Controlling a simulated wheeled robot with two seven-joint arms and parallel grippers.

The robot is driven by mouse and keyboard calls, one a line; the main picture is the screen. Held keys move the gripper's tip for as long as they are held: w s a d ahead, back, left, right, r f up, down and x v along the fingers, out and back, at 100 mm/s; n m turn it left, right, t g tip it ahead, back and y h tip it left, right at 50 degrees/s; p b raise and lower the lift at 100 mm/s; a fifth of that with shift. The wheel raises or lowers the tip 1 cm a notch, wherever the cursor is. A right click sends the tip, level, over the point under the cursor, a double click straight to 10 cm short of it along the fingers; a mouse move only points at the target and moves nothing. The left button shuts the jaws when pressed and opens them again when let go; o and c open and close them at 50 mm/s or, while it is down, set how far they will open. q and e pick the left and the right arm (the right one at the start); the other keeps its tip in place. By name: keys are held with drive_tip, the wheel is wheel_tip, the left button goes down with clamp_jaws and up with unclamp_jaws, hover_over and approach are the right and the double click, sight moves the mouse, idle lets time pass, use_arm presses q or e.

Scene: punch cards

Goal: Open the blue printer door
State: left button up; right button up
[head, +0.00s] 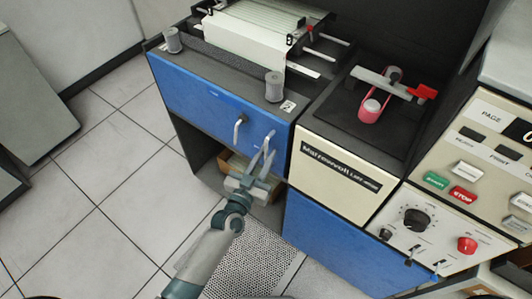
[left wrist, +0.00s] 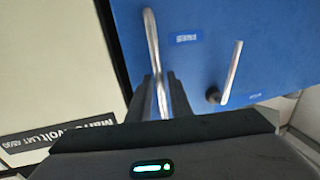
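The blue printer door (head: 205,98) is the upright front panel of the machine at the left in the head view; its face also fills much of the left wrist view (left wrist: 220,70). It sits flush with the cabinet and looks closed. It carries two metal handles: the left handle (head: 238,130) is free, and my left gripper (head: 264,158) is at the right handle (head: 269,139). In the left wrist view the right handle (left wrist: 152,45) runs down between the two dark fingers (left wrist: 159,92), which are close together around its end. My right gripper is not in view.
Below the door is an open recess with a cardboard box (head: 236,165). A cream panel (head: 340,168) stands right of the door, above another blue panel (head: 325,245). A control panel with knobs and buttons (head: 450,215) is at the right. The tiled floor (head: 110,170) at left is clear.

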use_arm(q)
drive_tip(key=shift+w+d, duration=0.1)
drive_tip(key=shift+w, duration=0.2)
drive_tip(key=shift+c, duration=0.4)
clamp_jaws()
drive_tip(key=shift+s, duration=0.15)
